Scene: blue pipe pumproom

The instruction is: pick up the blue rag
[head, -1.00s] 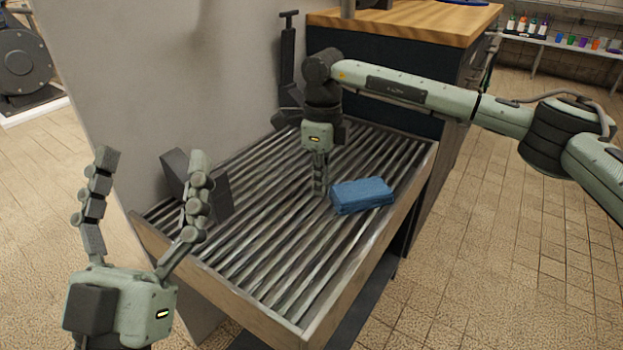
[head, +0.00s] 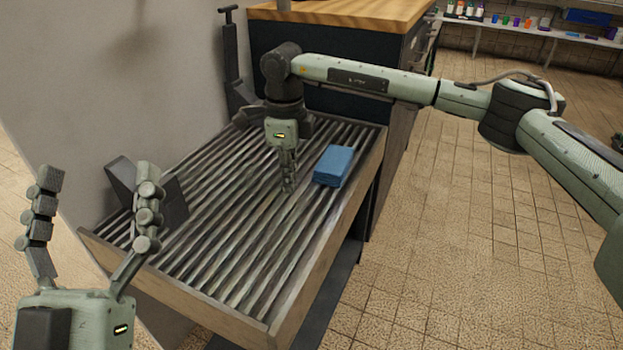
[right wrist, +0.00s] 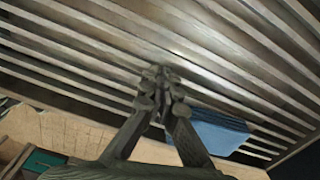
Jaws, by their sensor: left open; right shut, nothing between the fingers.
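The blue rag (head: 333,166) is a folded rectangular block lying on the slatted rack, near its right edge. It also shows in the right wrist view (right wrist: 218,132), partly behind a finger of my right gripper. My right gripper (head: 289,186) points down at the slats, just left of the rag and apart from it in the head view. Its fingers are shut with nothing between them, and their tips meet in the right wrist view (right wrist: 158,75). My left gripper (head: 98,180) is open, fingers pointing up, at the left front of the rack.
The slatted rack (head: 215,230) has a raised wooden rim and is mostly bare. A dark angled block (head: 140,185) stands on its left side by a grey wall (head: 90,80). A wood-topped cabinet (head: 345,15) stands behind. Tiled floor (head: 470,230) is open to the right.

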